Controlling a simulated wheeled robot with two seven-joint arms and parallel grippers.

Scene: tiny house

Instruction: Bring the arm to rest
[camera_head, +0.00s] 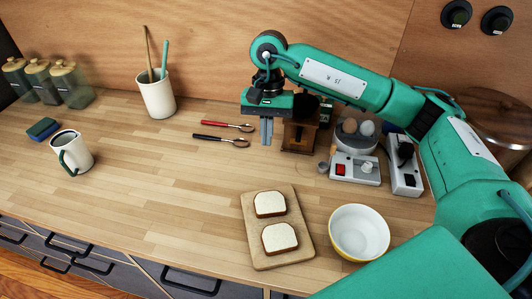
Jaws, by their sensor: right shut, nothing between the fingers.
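My right arm comes in from the right in the head view and arches over the back right of the wooden counter (150,204). My right gripper (266,142) points down, its fingers shut together with nothing between them. It hangs just left of a small dark wooden box-like item (299,135) and right of two spoons, one with a red handle (222,124) and one with a black handle (213,138). I cannot tell how far its tips are above the counter. My left gripper is out of view.
A board with two bread slices (256,259) and a white bowl (359,232) stand in front. A scale with eggs (355,168) and a power strip (405,170) lie under my arm. A utensil cup (157,96), mug (72,151), sponge (43,128) and jars (47,83) stand left. The counter's middle left is clear.

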